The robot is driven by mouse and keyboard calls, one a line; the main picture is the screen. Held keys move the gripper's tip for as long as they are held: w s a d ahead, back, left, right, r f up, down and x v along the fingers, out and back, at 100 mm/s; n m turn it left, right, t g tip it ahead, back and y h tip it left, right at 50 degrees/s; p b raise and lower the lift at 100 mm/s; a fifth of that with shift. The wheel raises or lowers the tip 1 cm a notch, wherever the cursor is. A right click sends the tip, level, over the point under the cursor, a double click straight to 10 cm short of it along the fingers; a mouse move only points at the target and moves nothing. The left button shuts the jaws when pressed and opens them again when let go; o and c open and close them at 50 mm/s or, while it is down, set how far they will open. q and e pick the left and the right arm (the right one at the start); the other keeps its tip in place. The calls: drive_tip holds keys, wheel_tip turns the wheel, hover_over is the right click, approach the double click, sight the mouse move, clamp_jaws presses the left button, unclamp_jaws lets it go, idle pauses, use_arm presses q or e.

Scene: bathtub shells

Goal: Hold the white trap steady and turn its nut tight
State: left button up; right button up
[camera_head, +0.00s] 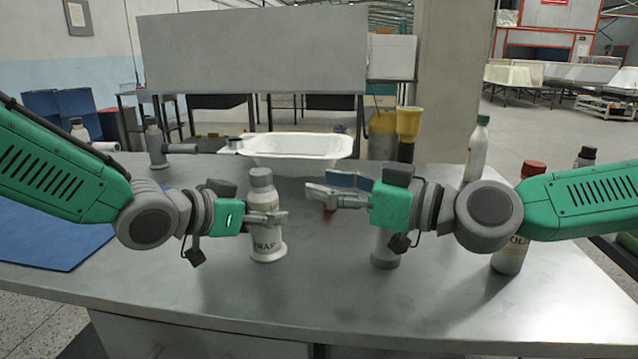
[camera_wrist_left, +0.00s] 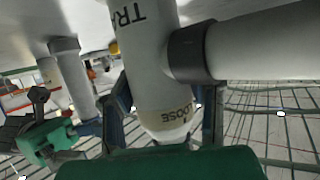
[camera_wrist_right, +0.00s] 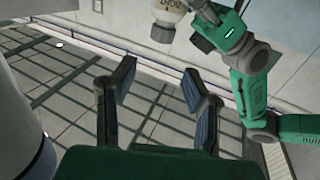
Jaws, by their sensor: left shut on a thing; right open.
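The white trap (camera_head: 268,243) stands upright on the metal table, with a grey piece (camera_head: 261,178) on top. My left gripper (camera_head: 268,219) is shut around its body. In the left wrist view the trap (camera_wrist_left: 160,70) sits between both fingers, with "LOOSE" printed near one end. A white side pipe (camera_wrist_left: 270,45) with a grey collar (camera_wrist_left: 190,52) appears joined to it.
A red-capped bottle (camera_head: 509,258) stands near my right arm. A white tub shell (camera_head: 300,147) and a grey pipe fitting (camera_head: 157,145) are behind. A blue mat (camera_head: 45,235) covers the left. The front table strip is clear.

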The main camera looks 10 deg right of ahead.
drive_tip(key=shift+o, duration=1.3)
drive_tip(key=m+t+h, duration=0.4)
drive_tip(key=h, duration=0.1)
approach(267, 181)
drive_tip(key=x, duration=1.2)
drive_tip(key=shift+w, duration=0.1)
clamp_jaws()
